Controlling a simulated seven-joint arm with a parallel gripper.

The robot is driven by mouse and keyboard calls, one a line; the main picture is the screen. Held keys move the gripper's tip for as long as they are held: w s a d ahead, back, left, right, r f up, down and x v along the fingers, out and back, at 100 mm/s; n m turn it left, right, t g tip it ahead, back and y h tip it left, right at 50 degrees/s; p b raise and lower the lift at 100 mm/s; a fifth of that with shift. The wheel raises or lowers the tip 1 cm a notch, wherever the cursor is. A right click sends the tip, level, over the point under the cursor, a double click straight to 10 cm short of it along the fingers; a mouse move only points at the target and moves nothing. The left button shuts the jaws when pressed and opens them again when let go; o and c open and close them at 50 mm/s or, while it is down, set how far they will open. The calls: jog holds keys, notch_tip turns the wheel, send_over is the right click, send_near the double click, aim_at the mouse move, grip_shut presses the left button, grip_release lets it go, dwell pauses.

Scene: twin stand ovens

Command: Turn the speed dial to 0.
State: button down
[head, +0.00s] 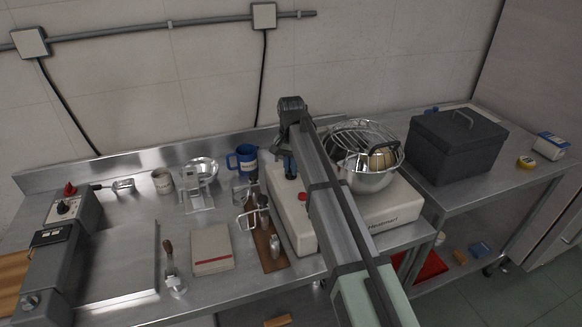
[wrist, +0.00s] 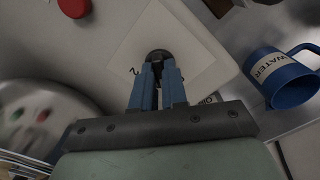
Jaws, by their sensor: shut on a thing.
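The speed dial (wrist: 158,54) is a small dark knob on a pale square plate (wrist: 187,45) on the white mixer body (wrist: 110,35). In the wrist view, the blue fingers of my gripper (wrist: 158,66) are shut on the dial. A "2" shows on the plate left of the dial, and another mark lies partly hidden by the right finger; I cannot tell the dial's setting. In the head view my gripper (head: 289,167) is at the back left of the white mixer (head: 297,226), and my arm hides the dial.
A red button (wrist: 73,6) is near the dial. The mixer's steel bowl (head: 366,180) with a wire guard stands right of my arm. A blue WATER mug (wrist: 288,82) is close on the right in the wrist view. Jars and tools crowd the bench; a dark box (head: 452,150) stands farther right.

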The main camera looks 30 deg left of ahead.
jog(key=n, duration=0.3)
jog(key=shift+n, duration=2.3)
jog(key=c, duration=1.2)
grip_release()
jog(key=shift+o, duration=0.2)
jog(key=shift+r, duration=0.15)
notch_tip(320, 180, up, 14)
jog(key=shift+f, duration=0.2)
jog(key=shift+w+f, duration=0.1)
jog(key=shift+w, duration=0.05)
